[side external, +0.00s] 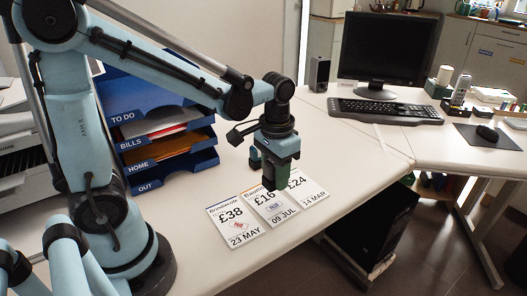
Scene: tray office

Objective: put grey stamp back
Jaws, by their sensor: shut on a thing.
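My gripper (272,172) points down over the desk and is shut on a dark block, the stamp (269,188). The stamp looks dark greenish-grey in this light; its upper part is hidden by the gripper. It hangs in front of the middle bill. I cannot tell whether its underside touches the paper. Three bills lie side by side: the £38 bill (236,222) with a red mark, the £16 bill (273,208) with a blue mark, and the £24 bill (311,191). My gripper and the stamp hide parts of the £16 and £24 bills.
A blue letter tray stack (205,160) labelled TO DO, BILLS, HOME and OUT stands behind left, with papers in it. A keyboard (385,110), monitor (388,48) and speaker (319,74) stand at the back. The desk right of the bills is clear up to its front edge.

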